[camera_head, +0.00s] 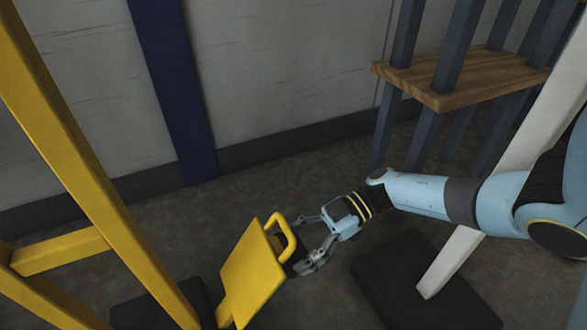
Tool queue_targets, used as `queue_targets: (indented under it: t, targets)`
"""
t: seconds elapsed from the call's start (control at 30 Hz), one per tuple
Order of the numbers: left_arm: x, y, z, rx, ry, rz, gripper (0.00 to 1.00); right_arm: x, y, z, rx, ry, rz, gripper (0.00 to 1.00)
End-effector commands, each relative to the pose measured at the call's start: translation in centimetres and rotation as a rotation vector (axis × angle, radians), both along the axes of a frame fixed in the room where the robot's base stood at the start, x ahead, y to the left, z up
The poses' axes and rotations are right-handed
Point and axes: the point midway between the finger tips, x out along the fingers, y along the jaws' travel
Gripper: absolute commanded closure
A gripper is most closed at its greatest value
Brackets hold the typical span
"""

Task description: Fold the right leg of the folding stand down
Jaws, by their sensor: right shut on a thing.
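The folding stand is yellow; its thick slanted post (85,150) fills the left side. A yellow flat plate with a bar below it (252,272), apparently the right leg, tilts up at the lower middle. A yellow loop handle (284,236) sticks out from its right edge. My right gripper (301,247) reaches in from the right and is shut on the leg at its handle side. The exact finger contact is partly hidden behind the plate and handle. My left gripper is not in view.
A white slanted post (490,190) rises on the right by a dark base slab (420,290). Another dark slab (165,303) lies at the lower left. A blue rack with a wooden shelf (465,75) stands behind my right arm. Bare floor (240,200) lies before the grey wall.

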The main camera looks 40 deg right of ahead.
Motion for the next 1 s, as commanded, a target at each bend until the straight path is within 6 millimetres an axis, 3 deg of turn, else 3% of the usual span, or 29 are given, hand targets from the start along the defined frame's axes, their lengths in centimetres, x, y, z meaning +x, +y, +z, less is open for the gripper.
queue_targets:
  t: [0.4,0.43,0.5,0.6,1.0]
  targets:
    - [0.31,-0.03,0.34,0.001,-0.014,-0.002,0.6,0.03,-0.45,-0.02,-0.008,0.0,0.0,0.91]
    - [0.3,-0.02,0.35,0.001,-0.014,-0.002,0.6,0.03,-0.45,-0.02,-0.008,0.0,0.0,0.31]
    - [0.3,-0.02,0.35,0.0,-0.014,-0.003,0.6,0.03,-0.43,-0.02,-0.007,0.0,0.0,0.22]
    - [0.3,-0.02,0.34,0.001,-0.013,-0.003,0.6,0.02,-0.33,-0.01,-0.005,0.0,0.0,0.1]
    - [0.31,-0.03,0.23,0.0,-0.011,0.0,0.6,0.0,-0.1,-0.02,-0.001,0.0,0.0,0.1]
